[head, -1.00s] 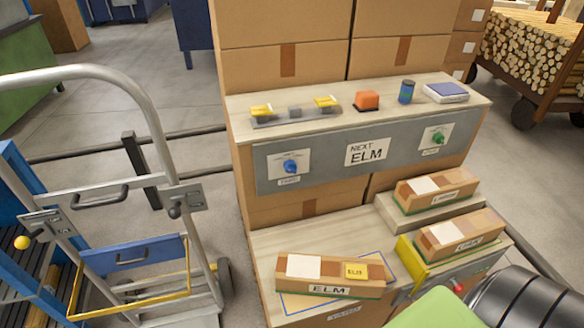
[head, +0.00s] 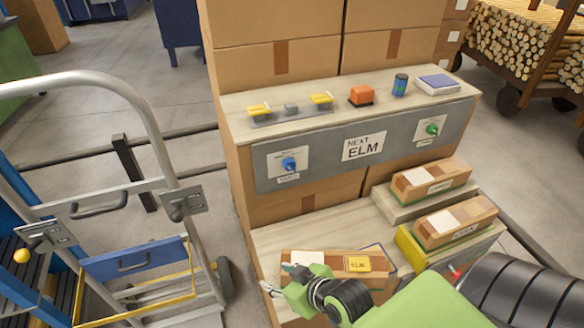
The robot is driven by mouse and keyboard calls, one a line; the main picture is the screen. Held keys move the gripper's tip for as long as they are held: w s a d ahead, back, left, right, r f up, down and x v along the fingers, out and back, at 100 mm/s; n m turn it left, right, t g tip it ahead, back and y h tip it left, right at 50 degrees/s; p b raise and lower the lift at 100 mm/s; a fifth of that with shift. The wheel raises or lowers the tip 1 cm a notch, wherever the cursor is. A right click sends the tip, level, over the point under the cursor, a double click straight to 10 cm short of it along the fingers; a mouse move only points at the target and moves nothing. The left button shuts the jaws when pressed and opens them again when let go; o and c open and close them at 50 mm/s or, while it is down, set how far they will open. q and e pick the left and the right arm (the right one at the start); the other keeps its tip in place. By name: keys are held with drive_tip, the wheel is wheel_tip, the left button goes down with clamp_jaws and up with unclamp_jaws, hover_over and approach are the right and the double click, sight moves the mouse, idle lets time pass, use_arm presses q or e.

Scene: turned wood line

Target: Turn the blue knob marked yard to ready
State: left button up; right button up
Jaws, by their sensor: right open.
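The blue knob (head: 289,164) sits on a white plate at the left end of the grey panel (head: 330,170). A small label is below it, too small to read here. My right gripper (head: 277,280) is open, low in front of the panel, over the left end of the box labelled ELM (head: 330,261). It is below the knob and apart from it. Its arm comes in from the lower right and hides the box's front. My left gripper is not in view.
A green knob (head: 432,129) is at the panel's right end, beside a "NEXT ELM" sign (head: 363,147). Two more boxes (head: 455,222) lie at the right. A metal hand truck (head: 150,120) stands to the left. The shelf top (head: 290,107) holds an orange block (head: 361,95).

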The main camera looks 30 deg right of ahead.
drive_tip(key=w+d+r+m+t+h, duration=0.1)
drive_tip(key=w+d+r+t, duration=0.4)
drive_tip(key=w+d+r, duration=0.15)
drive_tip(key=m+t+h, duration=0.3)
drive_tip(key=h, duration=0.2)
approach(292, 169)
drive_tip(key=b+x, duration=0.3)
drive_tip(key=x, duration=0.7)
drive_tip(key=c, duration=1.1)
